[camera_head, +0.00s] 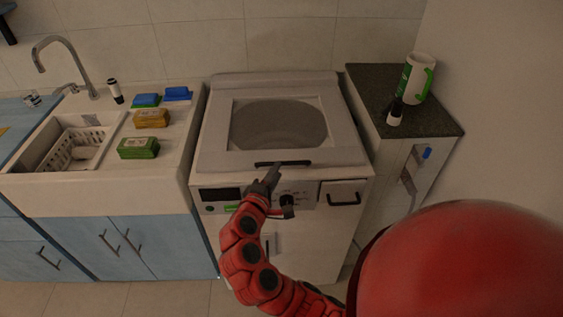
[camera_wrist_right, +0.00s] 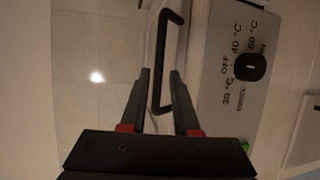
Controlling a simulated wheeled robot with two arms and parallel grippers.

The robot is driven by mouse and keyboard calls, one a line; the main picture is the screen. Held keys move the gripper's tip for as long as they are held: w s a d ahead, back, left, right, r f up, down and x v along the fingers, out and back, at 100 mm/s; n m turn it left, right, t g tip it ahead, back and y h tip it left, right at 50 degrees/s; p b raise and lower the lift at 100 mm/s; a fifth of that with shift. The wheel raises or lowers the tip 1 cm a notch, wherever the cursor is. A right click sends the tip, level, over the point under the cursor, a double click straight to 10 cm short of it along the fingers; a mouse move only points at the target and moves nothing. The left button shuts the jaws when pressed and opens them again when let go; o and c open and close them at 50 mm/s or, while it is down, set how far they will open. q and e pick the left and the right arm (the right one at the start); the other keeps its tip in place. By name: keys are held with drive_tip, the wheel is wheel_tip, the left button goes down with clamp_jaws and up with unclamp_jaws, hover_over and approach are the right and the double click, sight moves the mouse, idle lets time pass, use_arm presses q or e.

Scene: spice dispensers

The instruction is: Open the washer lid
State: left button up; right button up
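The washer (camera_head: 285,215) is a white top-loader. Its lid (camera_head: 215,145) is down, with a grey see-through window (camera_head: 280,124). A dark bar handle (camera_head: 283,163) sits at the lid's front edge. It also shows in the right wrist view (camera_wrist_right: 156,62). My right gripper (camera_head: 275,172) is just in front of and below the handle in the head view. In the right wrist view its two fingers (camera_wrist_right: 160,75) are apart, and the handle appears between their tips. Nothing is gripped; contact is unclear. My left gripper is not in view.
The front panel has a dial (camera_head: 288,199) and a drawer handle (camera_head: 344,199) close to my right arm. A sink counter (camera_head: 175,155) with several sponges stands left. A dark-topped counter (camera_head: 440,122) with a green-and-white container (camera_head: 417,77) stands right.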

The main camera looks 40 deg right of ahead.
drive_tip(key=x, duration=0.5)
drive_tip(key=shift+w+d+p, duration=0.1)
drive_tip(key=shift+p, duration=0.3)
clamp_jaws()
idle(1.0)
